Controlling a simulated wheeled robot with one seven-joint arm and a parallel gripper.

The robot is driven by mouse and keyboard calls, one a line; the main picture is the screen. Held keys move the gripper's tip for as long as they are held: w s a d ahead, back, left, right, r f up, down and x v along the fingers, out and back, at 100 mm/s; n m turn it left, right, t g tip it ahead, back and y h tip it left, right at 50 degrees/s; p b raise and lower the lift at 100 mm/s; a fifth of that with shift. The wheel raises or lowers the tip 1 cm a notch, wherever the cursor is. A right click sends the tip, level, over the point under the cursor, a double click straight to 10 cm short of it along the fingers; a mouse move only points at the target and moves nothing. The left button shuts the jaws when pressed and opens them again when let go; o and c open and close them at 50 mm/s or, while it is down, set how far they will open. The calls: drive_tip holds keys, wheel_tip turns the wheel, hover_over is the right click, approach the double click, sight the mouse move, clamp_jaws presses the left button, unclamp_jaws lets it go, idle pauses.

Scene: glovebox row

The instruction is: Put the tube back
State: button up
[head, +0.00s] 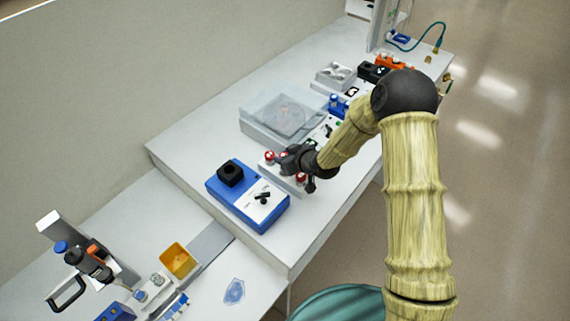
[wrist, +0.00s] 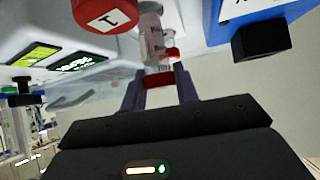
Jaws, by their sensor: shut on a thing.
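My gripper (head: 290,158) is low over a white unit with red-capped parts on the bench in the head view. In the wrist view my gripper's fingers (wrist: 160,78) are closed on a clear, pinkish tube (wrist: 152,32). The tube's far end is not clear, and in the head view my gripper hides it. A red cap marked with a black character (wrist: 103,14) is close beside the tube. Red caps also show in the head view, one left of my gripper (head: 269,157) and one below it (head: 300,178).
A blue box with a black block (head: 230,172) stands in front-left of my gripper. A clear-lidded device (head: 282,113) is just behind. Blue, black and orange items line the bench farther back. An orange-yellow bin (head: 178,260) sits on the lower bench. Bare bench (head: 200,135) lies at left.

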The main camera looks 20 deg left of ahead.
drive_tip(key=shift+f+p, duration=0.6)
drive_tip(key=shift+f, duration=1.35)
drive_tip(key=shift+f, duration=0.1)
drive_tip(key=o, duration=1)
drive_tip(key=shift+r, duration=0.2)
drive_tip(key=shift+s+d, duration=0.1)
drive_tip(key=shift+d, duration=0.1)
drive_tip(key=b+v, duration=0.3)
drive_tip(key=v, duration=0.8)
drive_tip(key=shift+s+d+r, duration=0.1)
drive_tip(key=shift+r, duration=0.15)
